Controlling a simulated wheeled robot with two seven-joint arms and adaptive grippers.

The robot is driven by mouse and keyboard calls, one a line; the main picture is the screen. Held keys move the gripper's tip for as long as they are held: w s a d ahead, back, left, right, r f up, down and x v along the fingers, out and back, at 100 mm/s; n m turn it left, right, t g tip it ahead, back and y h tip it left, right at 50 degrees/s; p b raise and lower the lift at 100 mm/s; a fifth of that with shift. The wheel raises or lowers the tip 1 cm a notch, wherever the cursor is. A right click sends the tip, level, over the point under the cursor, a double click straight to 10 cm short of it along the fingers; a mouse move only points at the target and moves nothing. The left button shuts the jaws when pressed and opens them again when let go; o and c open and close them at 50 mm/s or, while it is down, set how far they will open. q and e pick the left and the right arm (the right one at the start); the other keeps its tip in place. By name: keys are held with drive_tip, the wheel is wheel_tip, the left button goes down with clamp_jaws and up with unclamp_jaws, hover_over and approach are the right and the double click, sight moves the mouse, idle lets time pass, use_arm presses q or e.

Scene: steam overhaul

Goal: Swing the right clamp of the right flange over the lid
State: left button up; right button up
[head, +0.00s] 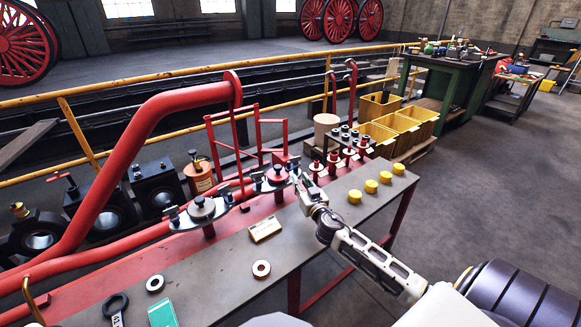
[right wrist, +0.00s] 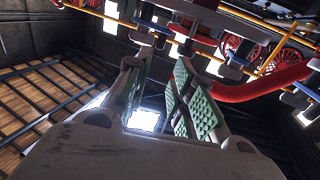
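The right flange (head: 263,187) sits on the red pipework at the back of the bench, with a dark lid (head: 277,173) on top. Its right clamp (head: 294,161) stands at the flange's right edge, close to my gripper; its exact angle is too small to tell. My right gripper (head: 301,184) is just right of the flange, partly hiding that side. In the right wrist view its green-padded fingers (right wrist: 160,72) are apart, with nothing clearly held between them. Flange parts show beyond the fingertips there, but I cannot tell whether they touch. My left gripper is not in view.
The left flange (head: 202,211) with its lid stands to the left. A brass plate (head: 265,229), rings and yellow caps (head: 371,187) lie on the bench. A rack of red and dark fittings (head: 340,150) stands behind my right gripper. A large red pipe (head: 150,115) rises at left.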

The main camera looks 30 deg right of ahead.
approach(292, 168)
drive_tip(key=shift+w+r, duration=1.25)
drive_tip(key=shift+r, duration=0.1)
drive_tip(key=shift+w+a+b, duration=0.2)
drive_tip(key=shift+w+b, duration=0.2)
drive_tip(key=shift+w, duration=0.4)
drive_tip(key=shift+x, duration=1.3)
drive_tip(key=shift+b+x, duration=0.3)
drive_tip(key=shift+x, duration=0.55)
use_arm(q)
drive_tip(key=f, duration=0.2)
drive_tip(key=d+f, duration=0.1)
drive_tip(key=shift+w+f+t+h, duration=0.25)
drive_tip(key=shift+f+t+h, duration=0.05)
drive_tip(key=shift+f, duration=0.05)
use_arm(e)
drive_tip(key=shift+d, duration=0.1)
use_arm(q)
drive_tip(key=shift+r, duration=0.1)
use_arm(e)
clamp_jaws()
